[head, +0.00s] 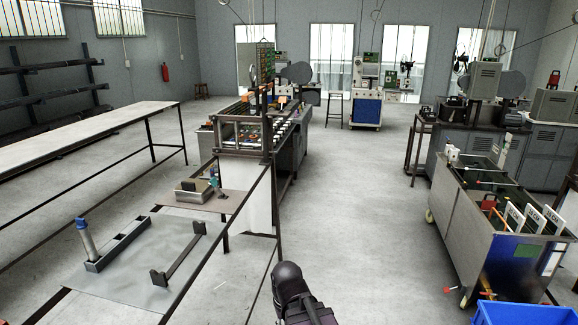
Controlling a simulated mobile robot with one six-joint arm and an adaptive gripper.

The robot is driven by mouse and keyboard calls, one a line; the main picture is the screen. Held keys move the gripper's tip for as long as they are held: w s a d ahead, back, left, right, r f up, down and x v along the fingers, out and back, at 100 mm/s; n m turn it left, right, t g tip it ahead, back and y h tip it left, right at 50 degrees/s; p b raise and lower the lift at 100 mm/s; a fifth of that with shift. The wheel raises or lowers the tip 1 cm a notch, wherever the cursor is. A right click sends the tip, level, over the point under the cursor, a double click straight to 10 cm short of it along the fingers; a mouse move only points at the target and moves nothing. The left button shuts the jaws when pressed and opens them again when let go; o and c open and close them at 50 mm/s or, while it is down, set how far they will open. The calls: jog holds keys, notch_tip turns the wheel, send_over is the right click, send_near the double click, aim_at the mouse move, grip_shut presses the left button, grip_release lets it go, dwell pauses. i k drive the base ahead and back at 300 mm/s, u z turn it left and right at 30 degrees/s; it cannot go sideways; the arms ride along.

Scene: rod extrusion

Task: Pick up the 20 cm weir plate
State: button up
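I cannot pick out the 20 cm weir plate for certain. On a grey sheet-topped stand at lower left lie a long metal channel (119,245) and a dark bar with raised end blocks (180,254). A pale cylinder with a blue cap (86,238) stands upright at the channel's left end. Black rounded parts of my own arm show at the bottom centre, apart from these things. My gripper's fingers do not show.
A long pale workbench (85,133) runs along the left. A metal tank cart (457,226) holding white upright panels stands at right, with a blue bin (528,314) in front. The middle floor is clear. A framed machine (257,135) stands behind the stand.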

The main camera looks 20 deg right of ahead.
aim_at(511, 208)
jog(key=z, duration=0.4)
jog(key=i, duration=0.6)
jog(key=z, duration=0.85)
jog(key=i, duration=0.5)
jog(key=z, duration=0.75)
jog(key=i, duration=1)
jog(key=z, duration=0.45)
